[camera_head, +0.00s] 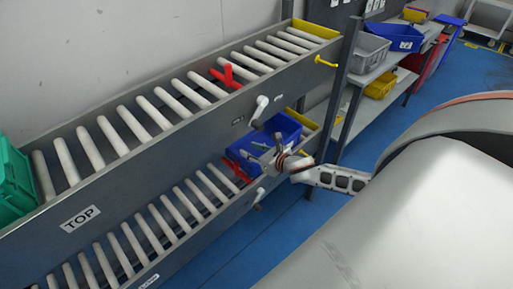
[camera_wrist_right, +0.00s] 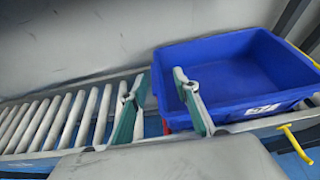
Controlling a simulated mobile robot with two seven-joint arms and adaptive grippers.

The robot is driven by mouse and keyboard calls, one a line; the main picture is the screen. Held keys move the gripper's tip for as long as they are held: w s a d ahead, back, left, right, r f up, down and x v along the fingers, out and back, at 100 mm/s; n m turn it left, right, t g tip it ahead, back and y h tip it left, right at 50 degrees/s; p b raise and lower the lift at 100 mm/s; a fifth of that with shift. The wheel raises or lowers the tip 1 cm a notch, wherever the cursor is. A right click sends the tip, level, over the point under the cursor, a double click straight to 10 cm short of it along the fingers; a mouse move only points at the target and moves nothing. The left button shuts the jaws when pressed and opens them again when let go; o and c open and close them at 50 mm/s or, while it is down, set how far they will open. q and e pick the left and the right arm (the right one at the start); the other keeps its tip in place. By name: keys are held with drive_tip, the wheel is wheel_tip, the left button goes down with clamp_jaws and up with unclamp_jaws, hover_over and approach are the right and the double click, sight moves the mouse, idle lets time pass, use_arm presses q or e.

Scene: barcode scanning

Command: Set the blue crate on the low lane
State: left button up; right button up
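The blue crate (camera_head: 284,125) is at the far end of the low lane (camera_head: 147,236), beside its yellow end piece. It looks upright and open-topped. In the right wrist view the crate (camera_wrist_right: 270,60) fills the upper right, with a white label on its near wall. My right gripper (camera_head: 262,151) is at the crate's near left side. In the wrist view its two green-grey fingers (camera_wrist_right: 160,104) stand apart, one left of the crate and one overlapping its left part. I cannot tell whether they touch it. My left gripper is not in view.
The upper lane, marked TOP (camera_head: 80,218), runs above the low lane and carries a red stop (camera_head: 227,76). A green crate (camera_head: 14,180) is at its left end. Another red piece (camera_head: 237,173) is by the blue crate. A shelf with bins (camera_head: 367,53) stands behind.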

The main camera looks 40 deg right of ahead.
drive_tip(key=s+a+f+m+g+y, duration=0.1)
drive_tip(key=s+a+f+m, duration=0.3)
drive_tip(key=s+a+m, duration=0.7)
drive_tip(key=s+a+f+m+g+y, duration=0.1)
drive_tip(key=s+a+f+m, duration=0.3)
drive_tip(key=s+a+m, duration=0.8)
drive_tip(key=s+m, duration=0.3)
drive_tip(key=m, duration=0.7)
drive_tip(key=shift+f+g, duration=0.4)
